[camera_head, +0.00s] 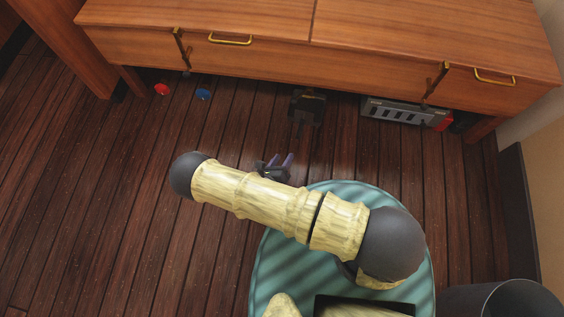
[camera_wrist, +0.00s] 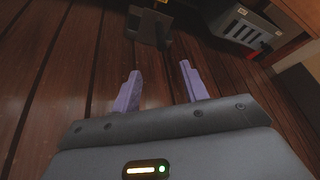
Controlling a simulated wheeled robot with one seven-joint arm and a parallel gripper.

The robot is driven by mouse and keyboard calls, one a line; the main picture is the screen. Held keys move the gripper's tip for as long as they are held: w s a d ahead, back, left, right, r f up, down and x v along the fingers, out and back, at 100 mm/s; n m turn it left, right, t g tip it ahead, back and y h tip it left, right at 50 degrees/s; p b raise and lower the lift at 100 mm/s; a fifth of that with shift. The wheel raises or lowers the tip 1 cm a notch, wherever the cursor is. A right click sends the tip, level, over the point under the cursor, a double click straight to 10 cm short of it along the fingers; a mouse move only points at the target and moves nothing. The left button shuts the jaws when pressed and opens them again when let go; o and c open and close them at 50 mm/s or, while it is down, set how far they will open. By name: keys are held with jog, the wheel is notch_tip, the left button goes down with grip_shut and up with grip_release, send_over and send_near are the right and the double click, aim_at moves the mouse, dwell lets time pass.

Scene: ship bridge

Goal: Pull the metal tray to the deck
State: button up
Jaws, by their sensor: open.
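A grey, slotted metal box (camera_head: 392,112), the most tray-like thing in view, sits low under the right part of the wooden desk. It also shows at the upper right of the wrist view (camera_wrist: 238,24). A dark, flat object with a handle-like bar (camera_head: 307,106) lies under the desk's middle; I cannot tell exactly what it is. It also shows at the top of the wrist view (camera_wrist: 150,24). My gripper (camera_head: 278,161) is open and empty over the floor, short of both things. Its two purple fingers stand apart in the wrist view (camera_wrist: 160,70), touching nothing.
The wooden desk (camera_head: 230,62) with brass handles overhangs these things. A red disc (camera_head: 162,89) and a blue disc (camera_head: 203,94) lie on the floor at left. A red item (camera_head: 444,122) is beside the grey box. The dark plank floor (camera_head: 110,190) is clear at left.

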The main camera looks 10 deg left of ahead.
aim_at(301, 131)
jog(key=b+x, duration=0.8)
jog(key=x, duration=0.8)
jog(key=shift+w+d, duration=0.15)
jog(key=shift+d, duration=0.05)
jog(key=shift+w+b, duration=0.35)
jog(key=shift+w, duration=0.1)
grip_shut()
